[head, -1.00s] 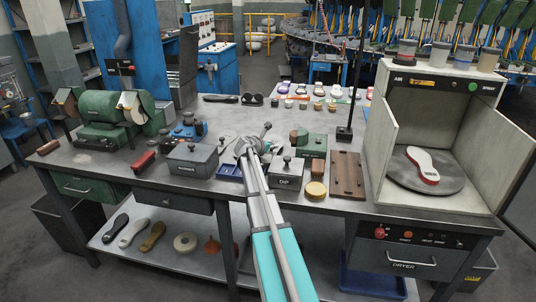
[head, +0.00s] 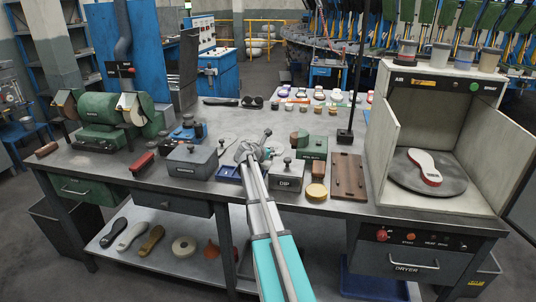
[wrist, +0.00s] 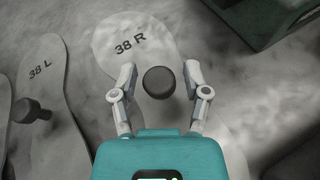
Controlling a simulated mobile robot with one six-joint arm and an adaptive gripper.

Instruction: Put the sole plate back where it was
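In the wrist view a grey sole plate marked 38 R (wrist: 130,42) lies flat, with a dark round knob (wrist: 159,82) standing on it. A second grey sole plate marked 38 L (wrist: 42,75) lies to its left, with its own dark knob (wrist: 28,110). My gripper (wrist: 159,76) is open above the 38 R plate. Its two fingers stand on either side of the knob, with a gap visible on both sides. In the head view my gripper (head: 248,152) is over the middle of the bench, and my arm hides part of what lies under it.
A grey box (head: 192,162), a DIP box (head: 286,178) and a green block (head: 312,146) stand close around my gripper. A dryer cabinet (head: 452,60) at right holds a white sole with a red edge (head: 425,167). A green grinder (head: 98,108) stands at left.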

